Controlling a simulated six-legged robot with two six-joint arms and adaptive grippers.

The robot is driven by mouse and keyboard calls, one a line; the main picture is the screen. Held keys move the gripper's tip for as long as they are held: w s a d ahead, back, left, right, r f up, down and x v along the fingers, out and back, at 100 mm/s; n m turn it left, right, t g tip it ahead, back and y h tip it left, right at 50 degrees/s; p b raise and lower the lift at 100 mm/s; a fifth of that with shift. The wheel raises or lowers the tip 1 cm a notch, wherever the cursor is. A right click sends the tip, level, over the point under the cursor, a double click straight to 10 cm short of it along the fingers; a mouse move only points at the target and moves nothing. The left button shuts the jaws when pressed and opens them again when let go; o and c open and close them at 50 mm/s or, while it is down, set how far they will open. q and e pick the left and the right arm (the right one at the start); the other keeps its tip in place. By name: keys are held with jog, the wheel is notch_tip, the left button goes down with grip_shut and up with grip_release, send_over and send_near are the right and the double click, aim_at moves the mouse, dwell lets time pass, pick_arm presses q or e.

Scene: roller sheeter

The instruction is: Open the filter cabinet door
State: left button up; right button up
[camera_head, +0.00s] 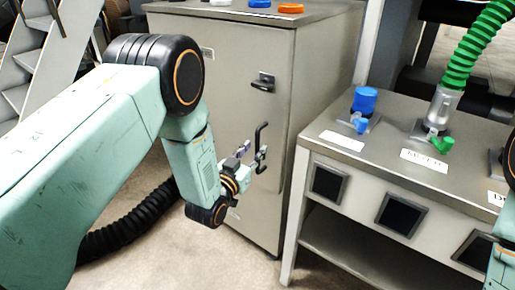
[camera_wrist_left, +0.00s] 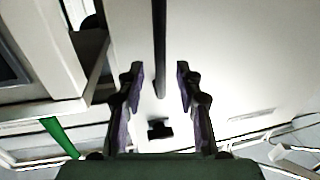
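The filter cabinet (camera_head: 335,42) is a grey metal box with a door (camera_head: 235,80) on its front face; the door looks shut. A black vertical bar handle (camera_head: 260,148) stands off the door near its right edge. A black latch (camera_head: 263,82) sits above it. My left gripper (camera_head: 246,155) is close to the handle, fingers pointing at the door. In the left wrist view the fingers (camera_wrist_left: 160,85) are apart, with the handle bar (camera_wrist_left: 160,45) lined up between them; I cannot tell whether they touch it. The latch also shows there (camera_wrist_left: 160,128). My right gripper is out of view.
A grey table (camera_head: 345,165) with blue and green valves (camera_head: 437,143) stands close to the right of the cabinet. A green hose (camera_head: 478,45) rises from it. Coloured caps (camera_head: 291,8) lie on the cabinet top. The floor (camera_head: 235,262) before the door is clear.

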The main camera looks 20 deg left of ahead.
aim_at(257, 146)
pick_arm(q)
jog(key=shift+w+d+b, duration=0.2)
jog(key=shift+w+b, duration=0.2)
jog(key=shift+w, duration=1.25)
grip_shut()
